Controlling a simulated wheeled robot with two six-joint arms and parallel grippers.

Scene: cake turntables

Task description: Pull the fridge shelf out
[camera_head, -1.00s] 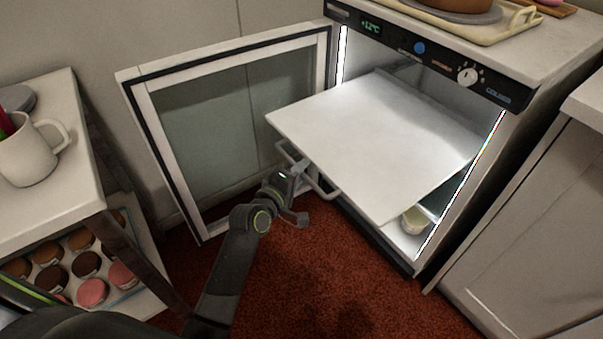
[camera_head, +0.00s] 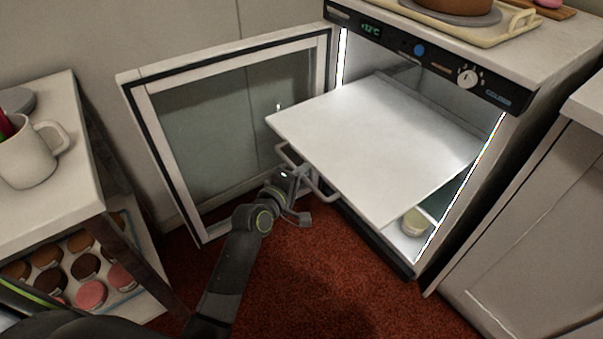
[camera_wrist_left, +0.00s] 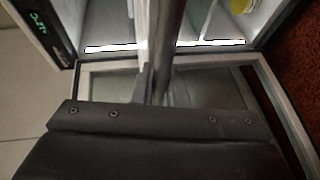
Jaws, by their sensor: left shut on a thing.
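The white fridge shelf (camera_head: 375,140) sticks well out of the open fridge (camera_head: 470,125), flat and level, with a looped bar handle (camera_head: 322,192) along its front edge. My left gripper (camera_head: 303,178) is shut on the shelf handle, low at the shelf's front left. In the left wrist view the handle bar (camera_wrist_left: 168,45) runs up from between the fingers (camera_wrist_left: 153,88), and the fridge's lit interior shows at the top. The fingertips are partly hidden in the head view. My right gripper is not in view.
The fridge door (camera_head: 235,125) stands wide open to the left. A small round container (camera_head: 415,222) lies inside the fridge, below the shelf. A side table (camera_head: 50,190) with a mug (camera_head: 30,152) stands at the left. Red carpet (camera_head: 310,270) is free in front.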

